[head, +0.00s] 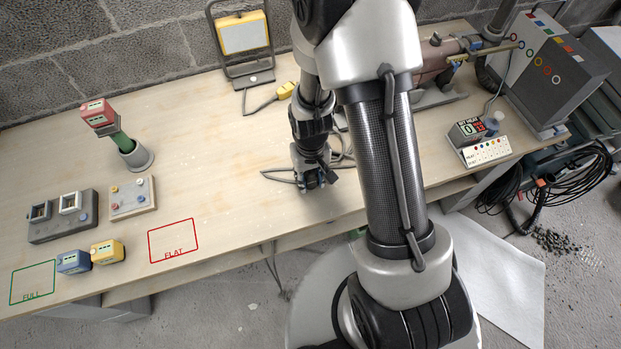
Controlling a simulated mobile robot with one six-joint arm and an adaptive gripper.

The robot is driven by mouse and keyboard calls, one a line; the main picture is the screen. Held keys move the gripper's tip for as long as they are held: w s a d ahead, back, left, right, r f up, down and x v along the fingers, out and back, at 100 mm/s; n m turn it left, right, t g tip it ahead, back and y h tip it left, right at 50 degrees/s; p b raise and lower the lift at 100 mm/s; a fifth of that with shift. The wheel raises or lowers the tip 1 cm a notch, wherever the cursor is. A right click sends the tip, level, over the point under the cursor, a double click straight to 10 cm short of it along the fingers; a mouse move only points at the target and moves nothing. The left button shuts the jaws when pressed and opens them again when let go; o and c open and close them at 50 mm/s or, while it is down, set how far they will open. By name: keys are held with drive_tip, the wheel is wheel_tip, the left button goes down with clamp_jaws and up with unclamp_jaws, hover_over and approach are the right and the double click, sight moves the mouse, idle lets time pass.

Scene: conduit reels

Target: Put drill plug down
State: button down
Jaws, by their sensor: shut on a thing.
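My gripper (313,181) points down at the middle of the workbench, close to its front edge. It is shut on what appears to be the drill plug, of which only small dark parts show between and beside the fingers. I cannot tell whether the plug touches the bench top. A reddish drill-like tool (436,54) lies at the back right, partly behind my arm.
A work lamp (243,34) stands at the back, with a yellow plug (286,90) on its cable. Left are a red-topped drill in a grey holder (137,156), a charger (63,217), blue (73,262) and yellow (108,252) batteries. The bench (225,160) is clear left of my gripper.

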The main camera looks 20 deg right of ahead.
drive_tip(key=shift+f+b, duration=0.45)
drive_tip(key=shift+f, duration=0.1)
drive_tip(key=c, duration=1.2)
unclamp_jaws()
drive_tip(key=shift+o, duration=0.2)
drive_tip(key=shift+r, duration=0.2)
wheel_tip(320, 180, up, 13)
drive_tip(key=p, duration=0.5)
wheel_tip(320, 180, up, 8)
drive_tip(key=t, duration=0.1)
hover_over(310, 172)
drive_tip(key=s, duration=0.1)
drive_tip(key=s+r+t, duration=0.3)
drive_tip(key=s+r, duration=1.1)
drive_tip(key=r, duration=0.2)
drive_tip(key=shift+s+r+t, duration=0.15)
drive_tip(key=shift+r+t, duration=0.05)
drive_tip(key=shift+t, duration=0.1)
